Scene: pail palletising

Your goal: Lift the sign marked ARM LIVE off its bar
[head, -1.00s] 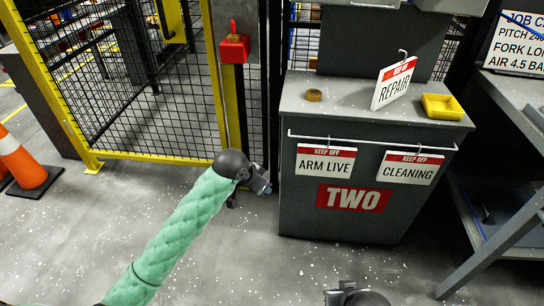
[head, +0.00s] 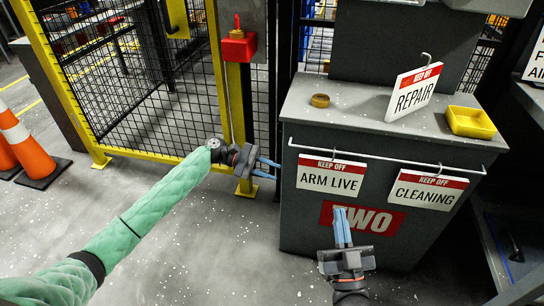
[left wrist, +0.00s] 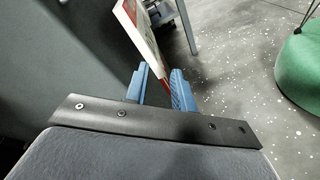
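The ARM LIVE sign (head: 331,178) is a white plate with a red KEEP OFF band, hanging on the left part of a white bar (head: 388,158) on the grey cabinet's front. My left gripper (head: 277,169) is left of this sign, apart from it, with its blue fingers spread and nothing between them. In the left wrist view, a white and red sign (left wrist: 145,38) shows nearly edge-on beyond the open fingertips (left wrist: 159,70). My right gripper (head: 341,211) is low in front of the red TWO label; its fingers look close together, and any gap is unclear.
The CLEANING sign (head: 427,189) hangs on the bar's right part. On the cabinet top (head: 350,108) are a REPAIR sign (head: 414,92), a tape roll (head: 320,100) and a yellow tray (head: 470,122). A yellow-framed mesh fence (head: 140,90) stands behind my left arm.

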